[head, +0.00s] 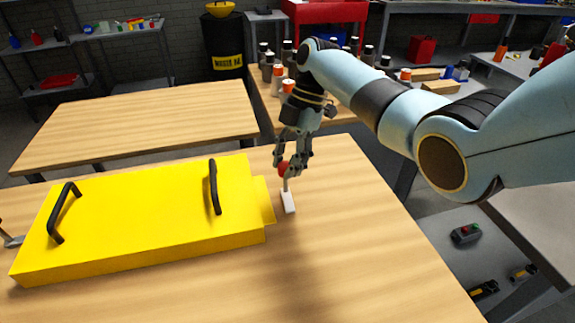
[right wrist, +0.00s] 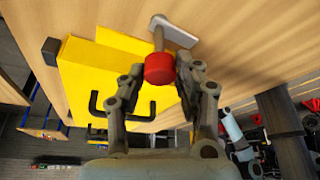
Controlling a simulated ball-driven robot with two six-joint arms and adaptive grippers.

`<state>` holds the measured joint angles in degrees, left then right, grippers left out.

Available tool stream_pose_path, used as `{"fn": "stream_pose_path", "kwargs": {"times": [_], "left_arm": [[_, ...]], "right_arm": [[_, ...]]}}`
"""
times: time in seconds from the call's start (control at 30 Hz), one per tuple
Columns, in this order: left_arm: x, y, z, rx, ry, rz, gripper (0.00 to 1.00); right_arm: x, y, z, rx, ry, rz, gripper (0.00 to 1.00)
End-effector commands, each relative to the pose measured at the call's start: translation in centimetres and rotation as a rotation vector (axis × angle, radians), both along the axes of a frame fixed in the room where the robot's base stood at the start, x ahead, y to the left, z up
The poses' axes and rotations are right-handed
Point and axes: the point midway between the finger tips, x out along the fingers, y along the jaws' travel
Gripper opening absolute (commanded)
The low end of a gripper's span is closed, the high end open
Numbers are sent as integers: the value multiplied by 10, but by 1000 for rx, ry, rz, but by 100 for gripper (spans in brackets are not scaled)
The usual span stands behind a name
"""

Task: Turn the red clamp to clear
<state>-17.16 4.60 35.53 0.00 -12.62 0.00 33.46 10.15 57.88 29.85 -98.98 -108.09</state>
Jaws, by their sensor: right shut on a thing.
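The red clamp (head: 288,202) stands on the wooden table just right of the yellow case (head: 150,215). It has a pale flat base, a thin stem and a red knob. In the right wrist view the red knob (right wrist: 159,69) sits between the fingertips, with the stem and pale base (right wrist: 174,31) beyond. My right gripper (head: 288,166) comes down from above and is shut on the knob; its fingers partly hide the knob in the head view. The base lies near, apart from, the yellow tab at the case's right end. My left gripper is in neither view.
The case carries two black handles (head: 213,187). Part of a grey fitting (head: 12,240) shows at its left end. Bare tabletop (head: 340,230) lies right of the clamp. Bottles crowd a table behind my right arm, and another bare table (head: 140,120) stands behind.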

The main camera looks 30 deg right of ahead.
Motion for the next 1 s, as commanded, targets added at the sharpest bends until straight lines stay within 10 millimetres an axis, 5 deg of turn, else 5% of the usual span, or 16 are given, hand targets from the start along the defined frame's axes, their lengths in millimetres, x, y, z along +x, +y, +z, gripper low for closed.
{"fn": "stream_pose_path", "kwargs": {"times": [0.77, 0.8, 0.93, 1.0], "left_arm": [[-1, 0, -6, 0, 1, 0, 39], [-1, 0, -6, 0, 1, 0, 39], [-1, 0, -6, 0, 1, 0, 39], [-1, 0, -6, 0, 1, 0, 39]], "right_arm": [[0, 0, -1, 0, 1, 97, 0], [0, 0, -1, 0, 1, 97, 38], [0, 0, 0, 0, 0, 96, 55], [0, 0, 0, 0, 0, 95, 55]]}}
